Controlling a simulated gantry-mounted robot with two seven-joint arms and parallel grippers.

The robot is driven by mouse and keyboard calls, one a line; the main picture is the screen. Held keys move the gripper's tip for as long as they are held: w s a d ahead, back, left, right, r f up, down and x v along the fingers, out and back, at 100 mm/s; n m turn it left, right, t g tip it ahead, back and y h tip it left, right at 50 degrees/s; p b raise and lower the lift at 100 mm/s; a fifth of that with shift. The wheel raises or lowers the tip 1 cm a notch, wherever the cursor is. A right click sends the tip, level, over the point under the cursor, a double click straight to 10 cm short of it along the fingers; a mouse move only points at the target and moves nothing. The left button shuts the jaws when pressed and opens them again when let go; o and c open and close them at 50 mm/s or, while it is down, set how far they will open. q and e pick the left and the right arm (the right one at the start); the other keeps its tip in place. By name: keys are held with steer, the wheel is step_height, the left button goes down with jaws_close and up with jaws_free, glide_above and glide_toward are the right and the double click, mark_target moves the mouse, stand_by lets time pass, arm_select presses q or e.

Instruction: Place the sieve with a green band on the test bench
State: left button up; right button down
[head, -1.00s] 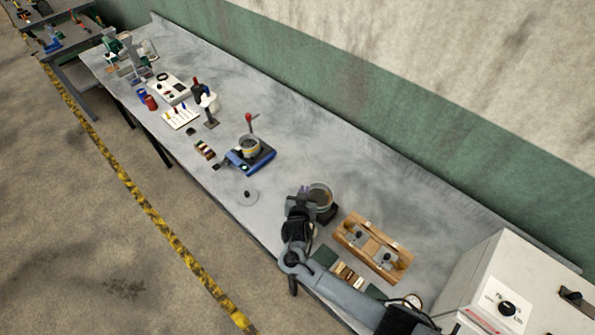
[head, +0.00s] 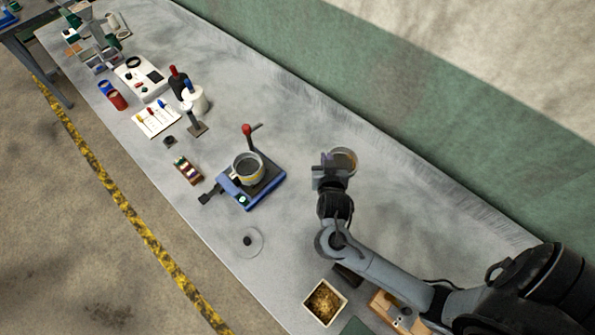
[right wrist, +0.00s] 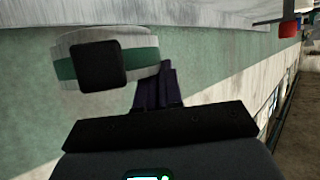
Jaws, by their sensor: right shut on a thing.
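The sieve with the green band (right wrist: 67,70) is in my right gripper. The right wrist view shows its pale round wall, the green stripe and a black block on its front. In the head view the sieve (head: 344,157) is a small round pan just past the fingertips of my right gripper (head: 332,168). The gripper is shut on it and holds it over the grey test bench (head: 420,225). Its height above the bench is hard to judge. The left gripper is out of view.
A blue device (head: 267,188) carrying a pot (head: 246,170) stands left of the sieve. A clear disc with a black knob (head: 248,241) lies near the front edge. A box of grain (head: 325,302) and a wooden rack (head: 384,308) are below my arm. The bench back is clear.

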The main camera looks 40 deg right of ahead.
steer(key=s+f, duration=0.2)
steer(key=s+f+b, duration=0.1)
steer(key=s+f, duration=0.1)
steer(key=f, duration=0.1)
steer(key=shift+s+f, duration=0.2)
steer(key=shift+f, duration=0.1)
steer(key=w+a+f, duration=0.1)
steer(key=w+f, duration=0.1)
steer(key=w, duration=0.1)
steer(key=w+a+f, duration=0.2)
steer(key=w+f, duration=0.1)
steer(key=w+a+f+b, duration=0.1)
steer(key=w+a+f, duration=0.1)
steer(key=w, duration=0.2)
steer(key=shift+w+a+f, duration=0.1)
steer(key=shift+f, duration=0.1)
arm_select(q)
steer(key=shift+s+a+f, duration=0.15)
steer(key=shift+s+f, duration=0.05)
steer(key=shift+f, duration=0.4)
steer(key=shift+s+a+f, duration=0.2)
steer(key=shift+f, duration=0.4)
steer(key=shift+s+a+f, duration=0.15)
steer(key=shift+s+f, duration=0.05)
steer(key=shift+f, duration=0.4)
arm_select(e)
steer(key=shift+f, duration=2.05)
